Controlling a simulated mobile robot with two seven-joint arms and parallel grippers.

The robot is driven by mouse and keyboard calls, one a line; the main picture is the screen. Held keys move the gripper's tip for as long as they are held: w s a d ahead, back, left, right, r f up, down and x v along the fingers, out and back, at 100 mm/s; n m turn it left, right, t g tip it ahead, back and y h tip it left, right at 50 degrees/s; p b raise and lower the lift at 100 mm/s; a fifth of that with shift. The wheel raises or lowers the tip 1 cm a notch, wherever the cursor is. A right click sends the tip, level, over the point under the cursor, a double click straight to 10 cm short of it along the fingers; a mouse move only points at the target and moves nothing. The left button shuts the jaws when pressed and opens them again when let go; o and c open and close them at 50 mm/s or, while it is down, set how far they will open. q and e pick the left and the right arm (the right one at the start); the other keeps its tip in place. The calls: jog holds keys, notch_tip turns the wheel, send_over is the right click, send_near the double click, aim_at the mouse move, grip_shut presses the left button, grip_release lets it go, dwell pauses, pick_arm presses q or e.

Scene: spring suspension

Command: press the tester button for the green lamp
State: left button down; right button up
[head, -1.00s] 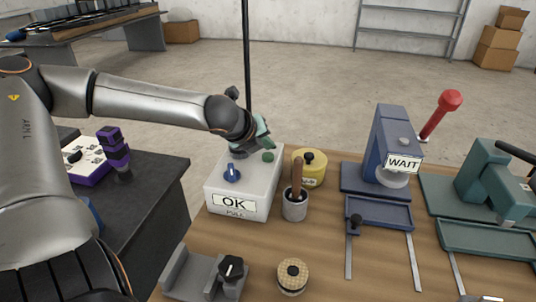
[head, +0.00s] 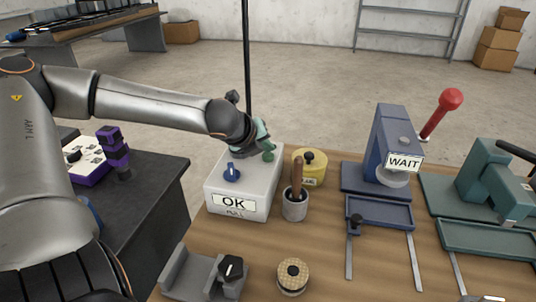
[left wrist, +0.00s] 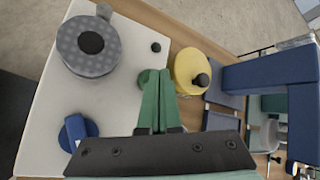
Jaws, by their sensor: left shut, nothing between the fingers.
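The white tester box (head: 258,190) stands on the wooden table, with an "OK" sign on its front and a blue knob (head: 231,172) on top. A green button (head: 269,156) sits on the top's right part. My left gripper (head: 266,148) is shut and empty, its green fingers pointing down at this button. In the left wrist view the fingertips (left wrist: 159,72) overlap the button (left wrist: 143,78), partly hiding it; whether they touch it I cannot tell. That view also shows a grey dotted round part (left wrist: 88,45) on the box. My right gripper is not in view.
A yellow round container (head: 309,166) and a grey cup (head: 295,205) with a brown handle stand right of the box. A blue press (head: 393,140) marked "WAIT" and a green machine (head: 490,185) stand further right. A black pole (head: 247,60) rises behind the box.

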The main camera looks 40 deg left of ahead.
aim_at(266, 157)
pick_arm(q)
jog(key=shift+f+b, duration=0.3)
jog(key=shift+f, duration=0.2)
jog(key=shift+r, duration=0.1)
dwell(0.5)
jog(key=shift+r+p, duration=0.9)
jog(key=shift+p, duration=0.25)
jog(key=shift+r, duration=0.2)
notch_tip(266, 157, up, 5)
jog(key=p, duration=0.5)
jog(key=shift+f, duration=0.15)
